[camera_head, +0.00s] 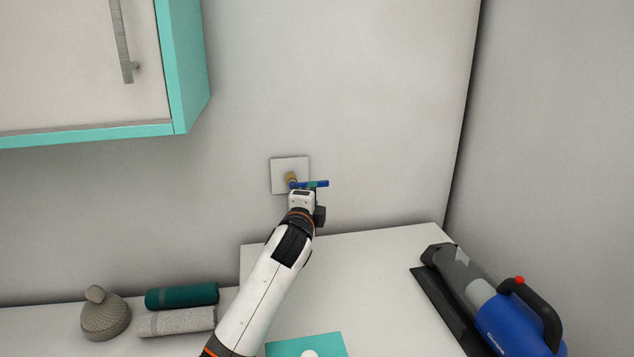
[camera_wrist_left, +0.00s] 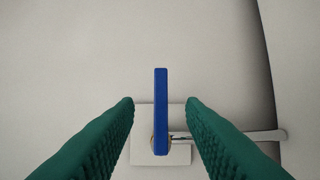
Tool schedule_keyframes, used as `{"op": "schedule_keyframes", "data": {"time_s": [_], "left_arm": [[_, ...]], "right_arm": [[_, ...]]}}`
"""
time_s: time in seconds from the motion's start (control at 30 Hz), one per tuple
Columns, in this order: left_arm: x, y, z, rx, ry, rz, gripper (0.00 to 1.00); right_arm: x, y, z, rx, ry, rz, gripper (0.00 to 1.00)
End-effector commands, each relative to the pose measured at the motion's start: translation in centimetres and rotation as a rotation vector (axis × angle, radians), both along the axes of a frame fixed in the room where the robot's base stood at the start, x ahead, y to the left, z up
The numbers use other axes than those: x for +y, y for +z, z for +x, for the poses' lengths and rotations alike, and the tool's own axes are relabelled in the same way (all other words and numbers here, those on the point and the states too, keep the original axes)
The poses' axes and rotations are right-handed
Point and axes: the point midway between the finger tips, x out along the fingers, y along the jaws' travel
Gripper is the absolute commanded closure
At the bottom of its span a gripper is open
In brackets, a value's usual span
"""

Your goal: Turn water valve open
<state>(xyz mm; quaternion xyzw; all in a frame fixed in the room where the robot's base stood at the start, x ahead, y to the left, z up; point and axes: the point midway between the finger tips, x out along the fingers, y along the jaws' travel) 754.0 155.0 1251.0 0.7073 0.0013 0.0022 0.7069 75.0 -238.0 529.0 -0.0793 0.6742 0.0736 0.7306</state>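The water valve has a flat blue handle (camera_head: 324,183) on a brass stem (camera_head: 291,177), mounted on a square white wall plate (camera_head: 283,164). In the left wrist view the blue handle (camera_wrist_left: 160,85) stands upright between the two green fingers of my left gripper (camera_wrist_left: 160,103). The fingers are open, with a gap on each side of the handle. My right gripper is in neither view.
A thin metal bar (camera_wrist_left: 265,135) passes behind the right finger. A cabinet (camera_head: 189,60) hangs at upper left. On the counter are a lidded jar (camera_head: 106,319), rolled towels (camera_head: 182,296), a teal board (camera_head: 290,347) and a blue handheld vacuum (camera_head: 510,325). The wall around the valve is clear.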

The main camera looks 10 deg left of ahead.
Motion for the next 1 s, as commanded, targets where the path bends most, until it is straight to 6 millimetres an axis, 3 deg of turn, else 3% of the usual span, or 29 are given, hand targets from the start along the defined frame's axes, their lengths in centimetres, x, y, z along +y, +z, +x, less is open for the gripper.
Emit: {"op": "schedule_keyframes", "data": {"time_s": [0.2, 0.43, 0.97, 1.0], "left_arm": [[0.0, 0.2, 3.5, 0.002, 0.001, -0.001, 0.64], [0.1, 0.1, 6.1, 0.001, 0.001, -0.002, 0.64], [0.0, 0.0, 7.2, 0.000, -0.001, -0.001, 0.64], [0.0, 0.0, 7.2, 0.000, -0.001, 0.000, 0.70]], "right_arm": [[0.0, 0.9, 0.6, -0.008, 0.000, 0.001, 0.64], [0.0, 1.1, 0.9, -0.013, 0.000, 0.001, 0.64], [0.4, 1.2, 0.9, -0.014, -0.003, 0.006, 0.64], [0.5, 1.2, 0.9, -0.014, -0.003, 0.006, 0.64]]}}
